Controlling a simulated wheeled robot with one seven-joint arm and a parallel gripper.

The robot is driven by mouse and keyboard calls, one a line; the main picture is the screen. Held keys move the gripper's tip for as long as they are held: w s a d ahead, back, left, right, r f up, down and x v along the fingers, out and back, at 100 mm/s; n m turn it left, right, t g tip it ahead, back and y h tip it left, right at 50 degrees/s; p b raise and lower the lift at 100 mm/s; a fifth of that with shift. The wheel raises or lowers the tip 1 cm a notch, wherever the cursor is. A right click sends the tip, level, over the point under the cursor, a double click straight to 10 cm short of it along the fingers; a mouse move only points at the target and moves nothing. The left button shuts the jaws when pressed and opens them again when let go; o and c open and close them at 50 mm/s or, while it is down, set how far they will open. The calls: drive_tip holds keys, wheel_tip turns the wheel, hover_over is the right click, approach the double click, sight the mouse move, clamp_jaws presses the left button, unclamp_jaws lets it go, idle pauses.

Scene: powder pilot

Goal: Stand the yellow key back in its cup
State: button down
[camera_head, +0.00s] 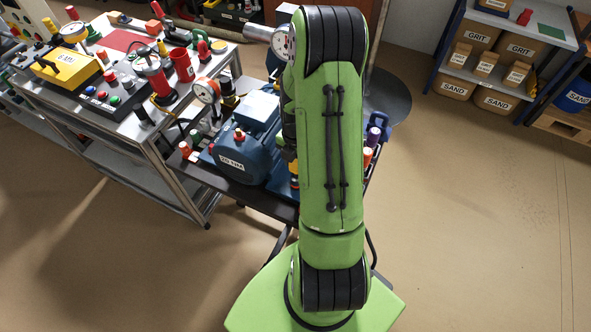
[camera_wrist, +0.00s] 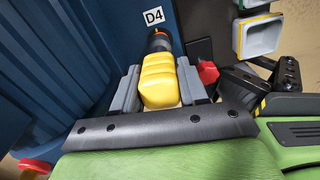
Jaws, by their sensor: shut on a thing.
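The yellow key (camera_wrist: 163,88) has a ribbed yellow handle and a dark end with an orange ring, near a white D4 label (camera_wrist: 153,16) in the wrist view. My gripper (camera_wrist: 159,66) is shut on the handle, one grey finger on each side. The key lies along the fingers, its dark end pointing away from the palm beside a blue ribbed surface. Whether that end touches anything is unclear. In the head view my green arm hides the gripper and key. I cannot tell which thing is the key's cup.
A blue motor (camera_head: 243,155) sits on a dark stand left of my arm. A steel bench (camera_head: 128,125) at left is crowded with tools, gauges and a red cup (camera_head: 182,65). A red part (camera_wrist: 208,72) lies close right of my gripper.

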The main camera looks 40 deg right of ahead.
drive_tip(key=shift+r+p, duration=1.25)
drive_tip(key=shift+r, duration=0.7)
drive_tip(key=shift+f, duration=0.1)
drive_tip(key=s+d+f+b, duration=0.1)
drive_tip(key=s+b, duration=0.4)
drive_tip(key=s, duration=1.2)
drive_tip(key=shift+d+f, duration=0.2)
drive_tip(key=shift+d, duration=0.2)
drive_tip(key=shift+r, duration=0.1)
drive_tip(key=shift+b, duration=0.3)
drive_tip(key=shift+f+b, duration=1.65)
drive_tip(key=shift+b, duration=0.05)
